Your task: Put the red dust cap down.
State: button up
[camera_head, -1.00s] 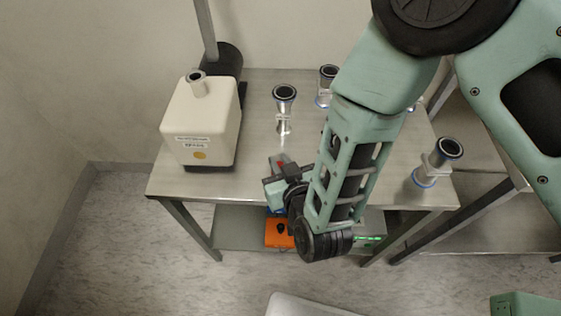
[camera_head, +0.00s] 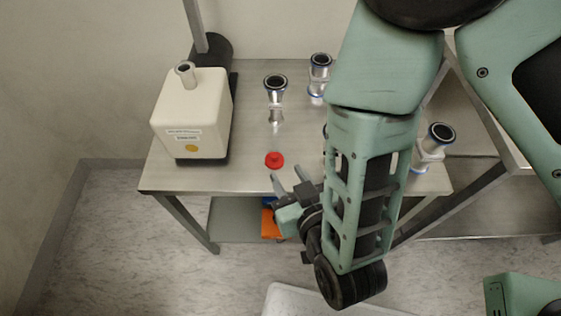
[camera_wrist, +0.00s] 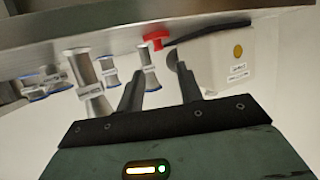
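The red dust cap (camera_head: 274,160) sits on the front part of the steel table top (camera_head: 240,178), apart from my gripper. It also shows in the wrist view (camera_wrist: 156,38), near the table edge. My gripper (camera_head: 290,180) is open and empty at the front edge of the table, a little in front of the cap. Its two dark fingers stand apart in the wrist view (camera_wrist: 160,85), with nothing between them.
A cream pump box (camera_head: 192,115) stands at the table's left. Steel flanged fittings stand behind the cap (camera_head: 276,95), at the back (camera_head: 319,75) and at the right (camera_head: 436,140). An orange item (camera_head: 270,222) is on the lower shelf. My arm hides part of the table.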

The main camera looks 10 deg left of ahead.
jog(key=shift+v, duration=1.35)
jog(key=w+r+g, duration=0.1)
jog(key=w+a+r+g, duration=0.1)
jog(key=g, duration=0.1)
jog(key=shift+w+a+r+m+h, duration=0.1)
jog(key=shift+w+r+m+h, duration=0.2)
jog(key=shift+w+h, duration=0.1)
jog(key=s+d+r+g+h, duration=0.2)
jog(key=d+r, duration=0.4)
jog(key=d, duration=0.3)
jog(key=s+d+r+n+g+h, duration=0.1)
jog(key=s+d+r+g+h, duration=0.2)
jog(key=d+r+g, duration=0.3)
jog(key=d+r+h, duration=0.1)
jog(key=d, duration=0.3)
jog(key=shift+d+h, duration=0.15)
jog(key=shift+h, duration=0.25)
